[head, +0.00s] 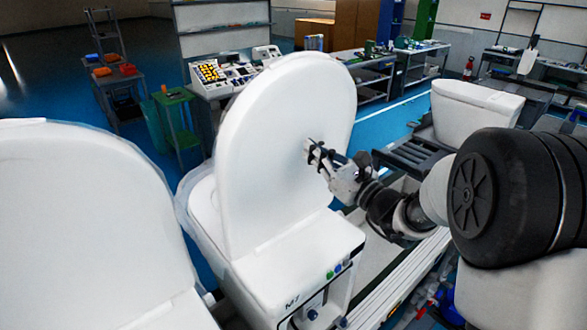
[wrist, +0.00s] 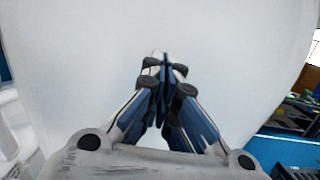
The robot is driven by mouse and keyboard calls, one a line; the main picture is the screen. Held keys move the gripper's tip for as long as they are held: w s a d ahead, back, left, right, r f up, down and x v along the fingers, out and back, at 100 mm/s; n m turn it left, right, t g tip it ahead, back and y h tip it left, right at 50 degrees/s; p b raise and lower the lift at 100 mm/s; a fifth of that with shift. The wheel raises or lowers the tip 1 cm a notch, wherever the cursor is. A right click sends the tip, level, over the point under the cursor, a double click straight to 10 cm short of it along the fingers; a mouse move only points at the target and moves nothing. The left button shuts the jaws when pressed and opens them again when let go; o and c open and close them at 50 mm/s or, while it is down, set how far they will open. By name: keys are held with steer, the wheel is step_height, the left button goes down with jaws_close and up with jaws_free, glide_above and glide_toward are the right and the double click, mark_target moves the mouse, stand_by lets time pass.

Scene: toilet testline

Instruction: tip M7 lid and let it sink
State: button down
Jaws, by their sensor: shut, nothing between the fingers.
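The M7 toilet, with its label on the white rear housing (head: 300,262), stands in the middle of the head view. Its white lid (head: 278,130) is raised and stands nearly upright, leaning slightly. My gripper (head: 310,150) is shut and empty, with its fingertips at the rear face of the lid, right of its middle. In the wrist view the lid (wrist: 75,70) fills most of the picture, and the closed fingertips (wrist: 163,62) point at it. I cannot tell for sure whether they touch it.
Another white toilet with a raised lid (head: 85,220) stands close on the left. A further white unit (head: 472,108) is at the right behind my arm. A grey conveyor frame (head: 400,275) runs beside M7. Benches and shelves stand farther back, with blue floor between.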

mark_target(281, 145)
steer(key=shift+x, duration=3.4)
stand_by(0.6)
steer(key=s+a+n+g, duration=0.1)
steer(key=s, duration=0.1)
steer(key=s+n+g+y, duration=0.1)
steer(key=s+n, duration=0.1)
steer(key=s+a+r+n+g, duration=0.1)
steer(key=s, duration=0.1)
steer(key=shift+a+n+g+b, duration=0.3)
steer(key=shift+a+n+b, duration=0.05)
steer(key=shift+n+b, duration=0.05)
steer(key=s+d+f+n+g+h+b, duration=0.15)
steer(key=s+f+n+g, duration=0.35)
steer(key=s, duration=0.6)
steer(key=s+f+n+g+h+b, duration=0.1)
steer(key=s+n+g+h+b, duration=0.1)
steer(key=s+n, duration=0.65)
steer(key=s+d+f+n+h+b, duration=0.1)
steer(key=s+d+f+n+h, duration=0.2)
steer(key=s+d, duration=0.2)
steer(key=s+d+f+n+h+b, duration=0.1)
steer(key=s+d+f+h, duration=0.3)
steer(key=d, duration=0.5)
steer(key=s+d+f+n+t+h+b, duration=0.1)
steer(key=s+d+f+n+h, duration=0.3)
steer(key=s+d, duration=0.3)
steer(key=shift+s+f+n, duration=0.2)
steer(key=shift+s+n, duration=0.15)
steer(key=shift+s, duration=0.1)
